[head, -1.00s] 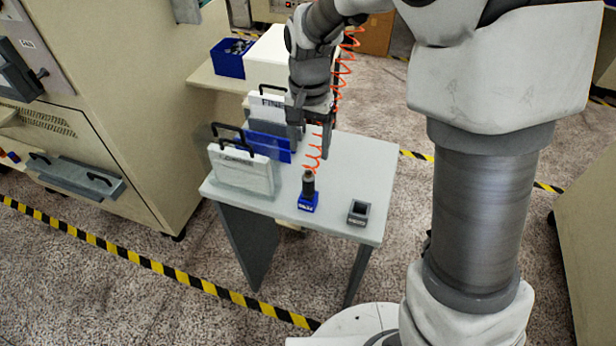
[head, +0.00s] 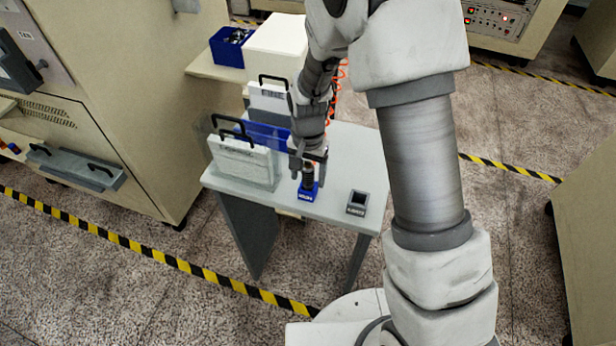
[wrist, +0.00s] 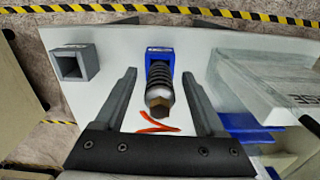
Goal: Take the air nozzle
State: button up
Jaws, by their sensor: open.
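The air nozzle (head: 307,175) is a dark ribbed cylinder standing upright in a blue holder (head: 306,195) on the small table. In the wrist view the nozzle (wrist: 159,84) shows a brass-coloured tip, with an orange coiled hose (wrist: 156,124) beside it. My gripper (head: 308,171) is at the nozzle, partly hiding it in the head view. In the wrist view its open fingers (wrist: 160,82) lie left and right of the nozzle, with a gap on each side. Nothing is held. Contact cannot be told.
A small grey empty holder (head: 357,203) stands to the right on the table (head: 335,208). White cases with black handles (head: 240,160) and a blue one (head: 266,136) stand at the left. A blue bin (head: 228,55) is behind.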

jog(key=shift+f, duration=0.1)
grip_shut()
dwell(0.3)
